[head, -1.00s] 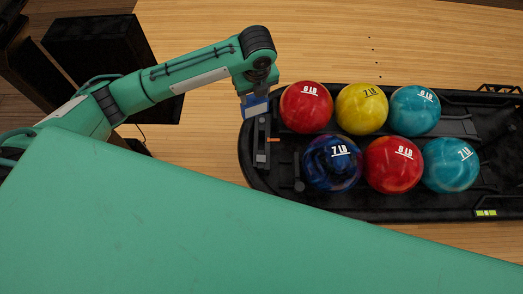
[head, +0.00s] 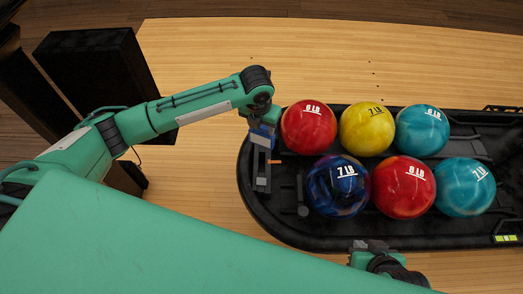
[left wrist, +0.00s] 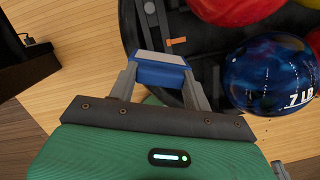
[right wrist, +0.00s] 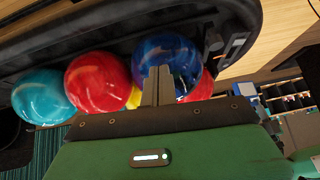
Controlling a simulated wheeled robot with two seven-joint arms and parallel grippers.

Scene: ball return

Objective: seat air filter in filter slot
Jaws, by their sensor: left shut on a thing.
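My left gripper (left wrist: 160,82) is shut on the blue air filter with a pale top face (left wrist: 160,58). The filter also shows in the head view (head: 263,137), at the left end of the black ball return. The grey slot-like fitting with an orange tab (head: 262,172) lies just below the filter in the head view; I take it as the filter slot. The filter overlaps its upper end in the picture; whether they touch I cannot tell. My right gripper (right wrist: 158,88) is shut and empty, near the front edge of the ball return.
The ball return (head: 300,235) carries several bowling balls. The dark blue ball (head: 338,186) and a red ball (head: 309,127) are closest to the fitting. A black box (head: 90,70) stands at the far left. The wooden floor (head: 200,60) behind is clear.

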